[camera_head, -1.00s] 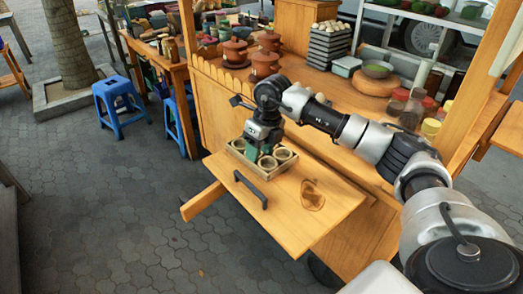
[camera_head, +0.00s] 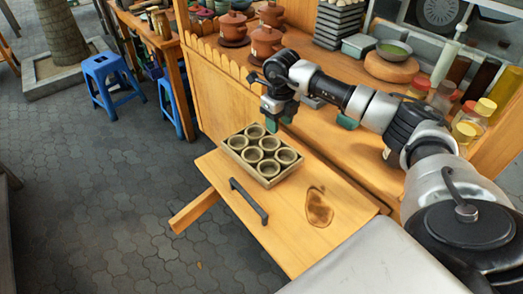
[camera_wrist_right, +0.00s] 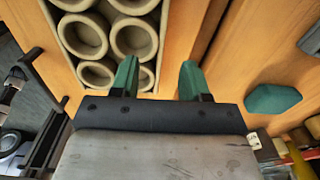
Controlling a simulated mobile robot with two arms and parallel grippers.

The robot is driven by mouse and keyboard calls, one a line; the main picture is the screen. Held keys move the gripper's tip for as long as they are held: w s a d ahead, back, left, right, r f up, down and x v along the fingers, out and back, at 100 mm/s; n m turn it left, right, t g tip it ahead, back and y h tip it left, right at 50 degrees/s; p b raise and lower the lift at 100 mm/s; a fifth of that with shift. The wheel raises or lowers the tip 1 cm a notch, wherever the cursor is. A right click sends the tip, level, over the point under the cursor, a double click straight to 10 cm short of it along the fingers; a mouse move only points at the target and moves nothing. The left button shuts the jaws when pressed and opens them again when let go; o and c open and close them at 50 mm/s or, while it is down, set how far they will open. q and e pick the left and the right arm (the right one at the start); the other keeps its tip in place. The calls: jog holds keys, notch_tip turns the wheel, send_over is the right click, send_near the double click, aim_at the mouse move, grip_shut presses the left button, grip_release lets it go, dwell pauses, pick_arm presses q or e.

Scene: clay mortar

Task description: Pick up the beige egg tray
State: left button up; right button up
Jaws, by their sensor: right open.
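The beige egg tray (camera_head: 272,180) lies on the wooden fold-out shelf, with several round, cup-like hollows facing up. In the right wrist view the tray (camera_wrist_right: 98,68) shows at the upper left, cut off by the top edge. My right gripper (camera_head: 280,116) is open and empty by the tray's far edge, apart from it in the head view. In the right wrist view its green fingers (camera_wrist_right: 158,76) are spread, the left one overlapping the tray's edge in the picture. The exact height is hard to tell. My left gripper is not in view.
The shelf (camera_head: 225,172) has a dark handle (camera_head: 249,201) and a brown stain (camera_head: 319,206). The counter behind holds clay pots (camera_head: 266,41), jars (camera_head: 465,122) and a green bowl (camera_head: 393,49). A small green object (camera_head: 347,122) shows below my arm. Blue stools (camera_head: 110,78) stand left.

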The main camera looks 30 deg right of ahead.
aim_at(277, 138)
jog(key=shift+f, duration=0.4)
notch_tip(277, 138, down, 4)
jog(key=shift+a+r+p, duration=0.1)
jog(key=shift+r+p, duration=0.05)
jog(key=shift+p, duration=0.15)
jog(key=shift+w+f, duration=0.1)
jog(key=shift+f, duration=0.4)
jog(key=shift+c, duration=1)
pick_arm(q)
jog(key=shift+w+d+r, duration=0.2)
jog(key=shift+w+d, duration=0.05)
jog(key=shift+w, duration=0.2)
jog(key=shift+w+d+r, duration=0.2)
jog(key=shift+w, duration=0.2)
pick_arm(e)
grip_shut()
